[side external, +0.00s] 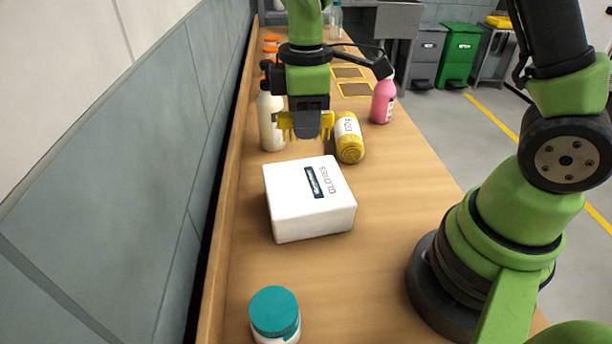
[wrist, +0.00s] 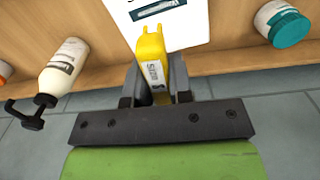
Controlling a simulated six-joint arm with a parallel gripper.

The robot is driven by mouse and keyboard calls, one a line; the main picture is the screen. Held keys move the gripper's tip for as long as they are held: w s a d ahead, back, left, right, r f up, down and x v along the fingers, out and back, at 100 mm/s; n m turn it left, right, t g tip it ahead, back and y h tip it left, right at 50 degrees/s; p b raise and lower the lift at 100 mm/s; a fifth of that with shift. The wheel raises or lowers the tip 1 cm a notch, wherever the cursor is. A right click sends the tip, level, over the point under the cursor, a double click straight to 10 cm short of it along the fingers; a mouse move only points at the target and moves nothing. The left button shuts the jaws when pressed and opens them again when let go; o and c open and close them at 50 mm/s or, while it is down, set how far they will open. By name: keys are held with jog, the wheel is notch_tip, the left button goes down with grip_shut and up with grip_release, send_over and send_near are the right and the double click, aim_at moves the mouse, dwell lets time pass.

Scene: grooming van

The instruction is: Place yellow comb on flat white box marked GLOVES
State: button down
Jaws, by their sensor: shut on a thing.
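My gripper (side external: 312,128) is shut on the yellow comb (side external: 285,123) and holds it in the air beyond the white box, seen from the side camera. The comb juts out on both sides of the fingers. In the wrist view my gripper (wrist: 158,92) has the comb (wrist: 152,55) between its fingers, with dark print on its face. The flat white box (side external: 312,213) marked GLOVES lies on the bench, its top bare. Part of the box (wrist: 190,30) shows behind the comb in the wrist view.
A yellow bottle (side external: 349,140) lies just beyond the box. A white pump bottle (side external: 270,120) stands by the wall and a pink bottle (side external: 383,102) farther right. A teal-lidded jar (side external: 275,315) stands at the near end. The bench (side external: 385,230) is clear right of the box.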

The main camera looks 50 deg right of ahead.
aim_at(306, 183)
notch_tip(306, 183, down, 9)
dwell(0.4)
jog(key=shift+f, duration=0.15)
jog(key=c, duration=1)
grip_release()
